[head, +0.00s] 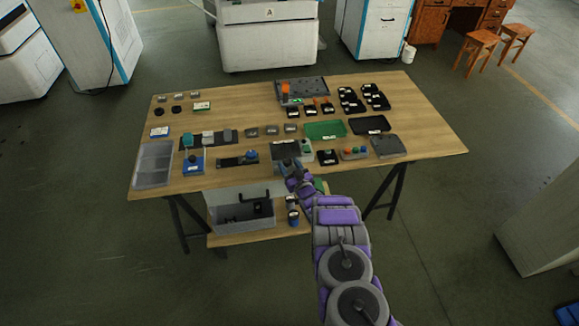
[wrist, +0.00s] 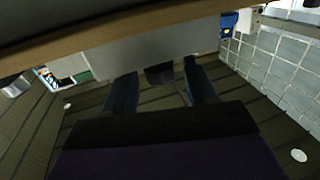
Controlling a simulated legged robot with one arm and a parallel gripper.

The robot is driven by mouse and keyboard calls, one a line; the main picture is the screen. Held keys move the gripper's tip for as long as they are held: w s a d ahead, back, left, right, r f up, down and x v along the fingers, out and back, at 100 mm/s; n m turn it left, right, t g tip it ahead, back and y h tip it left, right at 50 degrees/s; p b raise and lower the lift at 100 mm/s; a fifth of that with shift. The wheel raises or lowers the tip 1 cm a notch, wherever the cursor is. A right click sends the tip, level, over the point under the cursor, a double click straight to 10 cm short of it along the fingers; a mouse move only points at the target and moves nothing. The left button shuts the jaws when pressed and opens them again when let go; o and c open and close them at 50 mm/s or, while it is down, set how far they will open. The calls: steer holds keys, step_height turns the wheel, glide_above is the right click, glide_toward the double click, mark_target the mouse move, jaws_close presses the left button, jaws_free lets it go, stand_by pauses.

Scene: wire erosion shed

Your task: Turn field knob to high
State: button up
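In the wrist view my gripper (wrist: 160,68) has its two dark fingers apart, and nothing is clamped between them. A small dark block, possibly the knob (wrist: 160,75), shows between the fingertips against a pale grey face (wrist: 112,60). I cannot tell whether the fingers touch it, and no knob marking or setting is readable. My arm hides part of this area and the fingertips are not clear.
A grey bin (head: 225,217) stands on the lower shelf, left of my arm. A clear tray (head: 153,165), blue fixture (head: 193,165), button box (head: 354,153) and green tray (head: 326,129) are on the table. Stools (head: 475,48) stand at the far right. Floor in front is clear.

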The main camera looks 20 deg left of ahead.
steer(key=c, duration=0.9)
steer(key=shift+c, duration=0.2)
steer(key=shift+s+a+f+t+h, duration=0.1)
steer(key=shift+t+h, duration=0.2)
steer(key=shift+t, duration=0.1)
steer(key=m+t+h+b, duration=0.2)
steer(key=m+h, duration=0.1)
steer(key=a+m+t+h+b, duration=0.1)
steer(key=h, duration=0.1)
steer(key=shift+s+f, duration=0.1)
steer(key=shift+s, duration=0.2)
steer(key=m+h+b, duration=0.1)
steer(key=m+t+h+b, duration=0.1)
steer(key=h, duration=0.1)
steer(key=m+h+b, duration=0.1)
steer(key=h, duration=0.1)
steer(key=shift+s+a+m+t, duration=0.1)
steer(key=shift+a+m+t, duration=0.2)
steer(key=shift+a+t, duration=0.1)
steer(key=shift+a+m+h+b, duration=0.2)
steer(key=shift+m+h+b, duration=1.45)
steer(key=shift+h, duration=1.25)
steer(key=shift+a+r+m+h, duration=0.15)
steer(key=shift+r+m+h, duration=0.2)
steer(key=shift+m+h, duration=0.25)
